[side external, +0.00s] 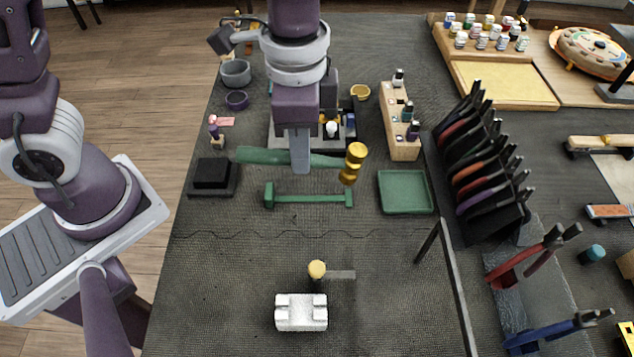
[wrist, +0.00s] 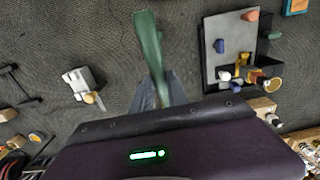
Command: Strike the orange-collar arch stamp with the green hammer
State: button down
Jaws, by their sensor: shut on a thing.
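The green hammer has a green handle (side external: 260,156) and a brass head (side external: 354,163). My gripper (side external: 300,166) is shut on the handle and holds it roughly level, above or near the green rest (side external: 310,198). A stamp with a round yellow top (side external: 317,269) stands behind the white block (side external: 301,314), apart from the hammer. It also shows in the wrist view (wrist: 89,97). Its collar colour and face cannot be made out, so I cannot tell whether it is the orange-collar arch stamp.
A tray (wrist: 217,75) with several coloured pieces lies behind my gripper, partly hidden in the side view. A green tray (side external: 405,192), a wooden bottle stand (side external: 402,145) and a plier rack (side external: 515,222) stand to the right. A black block (side external: 212,175) is left. The front mat is mostly clear.

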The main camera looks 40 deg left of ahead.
jog(key=shift+w+r, duration=0.1)
dwell(0.4)
jog(key=w+a+r+n, duration=0.2)
jog(key=w+a+r, duration=0.2)
jog(key=a+r, duration=0.2)
jog(key=w+a+r+n+t, duration=0.1)
jog(key=w+a+r+n, duration=0.1)
jog(key=w+a+r, duration=0.2)
notch_tip(320, 180, up, 3)
jog(key=shift+w+a+f+n+t+h, duration=0.15)
jog(key=shift+w+a+n+t+h, duration=0.2)
jog(key=shift+a, duration=0.6)
jog(key=shift+s, duration=0.1)
jog(key=shift+f, duration=2)
jog(key=shift+f, duration=0.1)
jog(key=shift+f, duration=1.95)
